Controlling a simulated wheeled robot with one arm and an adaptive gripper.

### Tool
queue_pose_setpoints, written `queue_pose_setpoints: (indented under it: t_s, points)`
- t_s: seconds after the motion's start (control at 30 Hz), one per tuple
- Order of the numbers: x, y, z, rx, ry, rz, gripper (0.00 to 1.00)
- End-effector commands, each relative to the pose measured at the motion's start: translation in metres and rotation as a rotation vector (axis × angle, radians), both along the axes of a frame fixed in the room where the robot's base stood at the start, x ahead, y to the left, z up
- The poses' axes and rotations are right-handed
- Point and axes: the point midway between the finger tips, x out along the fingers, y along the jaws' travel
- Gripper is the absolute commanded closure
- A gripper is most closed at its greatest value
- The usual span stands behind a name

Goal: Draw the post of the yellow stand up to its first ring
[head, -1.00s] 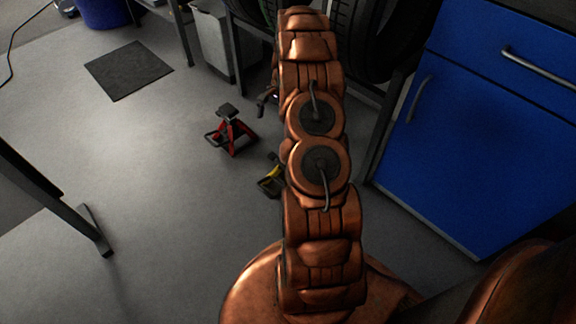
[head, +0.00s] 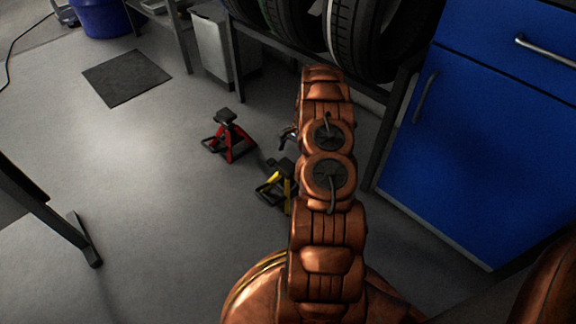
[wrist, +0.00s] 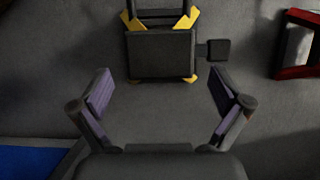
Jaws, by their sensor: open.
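The yellow stand (head: 277,190) is on the grey floor in the head view, its right side hidden behind my arm. In the wrist view I look down on its dark, flat rectangular top (wrist: 161,56), with yellow leg parts (wrist: 187,19) at its corners. A small dark square tab (wrist: 218,50) juts out to the right of the top. My gripper (wrist: 162,84) is open and empty, its two fingers spread on either side just short of the top, not touching it in the picture. In the head view my gripper is mostly hidden by my arm.
A red stand (head: 230,138) is on the floor to the left of the yellow one; its edge shows in the wrist view (wrist: 298,72). A tyre rack (head: 300,62) stands behind, a blue cabinet (head: 470,130) to the right.

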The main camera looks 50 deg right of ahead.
Motion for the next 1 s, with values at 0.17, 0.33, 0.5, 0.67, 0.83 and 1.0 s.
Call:
queue_pose_setpoints:
  t_s: [0.17,0.33,0.5,0.67,0.83,1.0]
  points:
    - [-0.001,0.011,-0.027,0.004,0.003,-0.001,0.0]
    - [0.0,0.015,-0.036,0.002,0.002,0.001,0.0]
    - [0.0,0.016,-0.036,0.001,0.001,0.0,0.0]
    - [0.0,0.015,-0.036,0.001,0.001,0.0,0.1]
    - [0.0,0.015,-0.035,0.001,0.001,0.0,0.28]
    - [0.0,0.015,-0.035,0.001,0.001,0.0,0.46]
